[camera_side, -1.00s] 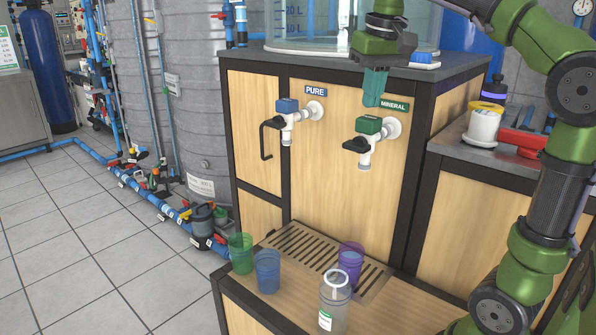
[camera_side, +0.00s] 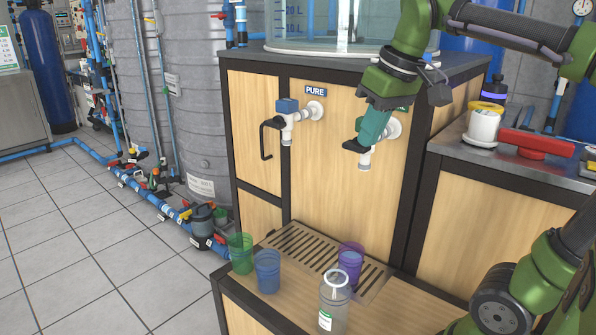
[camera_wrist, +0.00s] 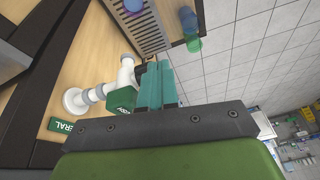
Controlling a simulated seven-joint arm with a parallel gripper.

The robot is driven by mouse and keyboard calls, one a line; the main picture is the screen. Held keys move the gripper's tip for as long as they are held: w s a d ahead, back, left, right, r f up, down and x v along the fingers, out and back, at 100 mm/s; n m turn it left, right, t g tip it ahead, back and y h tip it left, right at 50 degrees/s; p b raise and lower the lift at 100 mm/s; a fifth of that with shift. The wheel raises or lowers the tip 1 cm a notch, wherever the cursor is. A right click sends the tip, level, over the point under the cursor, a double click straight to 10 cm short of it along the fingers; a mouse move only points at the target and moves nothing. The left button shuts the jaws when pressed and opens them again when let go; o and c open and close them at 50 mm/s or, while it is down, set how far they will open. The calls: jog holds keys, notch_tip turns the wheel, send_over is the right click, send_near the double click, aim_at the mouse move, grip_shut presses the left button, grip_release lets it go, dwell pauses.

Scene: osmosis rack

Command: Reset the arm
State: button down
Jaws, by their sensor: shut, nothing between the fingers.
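My gripper (camera_side: 373,128) is shut and empty, its teal fingers tilted down to the left in the side view. It is in front of the mineral tap (camera_side: 366,155) and hides part of the green valve body and of its label. In the wrist view the shut fingers (camera_wrist: 157,86) are right beside the mineral tap (camera_wrist: 123,78) and its green part; I cannot tell whether they touch. The pure tap (camera_side: 288,110), with a blue top and a black lever, is to the left on the wooden cabinet (camera_side: 335,190).
A green cup (camera_side: 240,254), a blue cup (camera_side: 267,272), a purple cup (camera_side: 350,262) and a clear bottle (camera_side: 334,305) stand on the low shelf around the slotted drain (camera_side: 300,245). A white jar (camera_side: 483,127) and a red object (camera_side: 537,142) are on the right counter.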

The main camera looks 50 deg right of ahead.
jog(key=s+a+f+m+t+y, duration=0.1)
jog(key=a+f, duration=0.5)
jog(key=f, duration=0.7)
jog(key=shift+s+a+f+m+t+y, duration=0.2)
jog(key=shift+s+m+t+y, duration=0.25)
jog(key=shift+s+t, duration=0.75)
